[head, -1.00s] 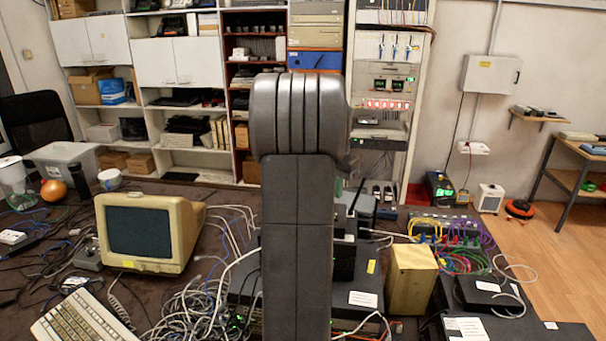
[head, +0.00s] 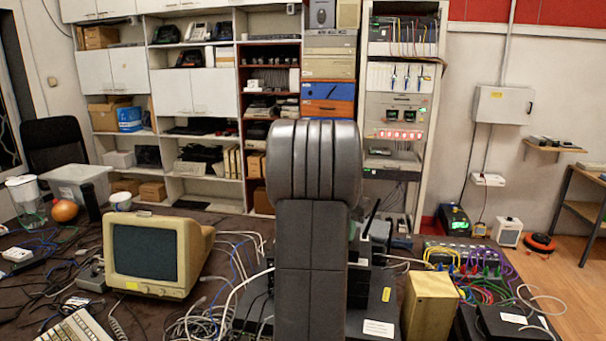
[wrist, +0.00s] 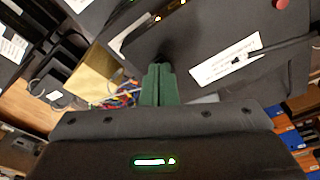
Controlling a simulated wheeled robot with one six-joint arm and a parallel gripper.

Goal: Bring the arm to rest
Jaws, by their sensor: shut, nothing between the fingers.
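My arm stands upright in the middle of the head view, its dark grey links (head: 312,230) hiding part of the desk and shelves behind. My gripper does not show in the head view. In the wrist view my gripper (wrist: 158,72) points away from the camera, its two dark green fingers together with nothing between them. Dark boxes with white labels lie beyond the fingers; I cannot tell how far off they are.
A beige monitor (head: 158,255) and keyboard (head: 75,330) stand on the desk at left among tangled cables. A yellowish box (head: 430,305) and black devices (head: 510,322) stand at right. Shelves and an equipment rack (head: 400,110) line the back. Open wooden floor (head: 560,262) shows at far right.

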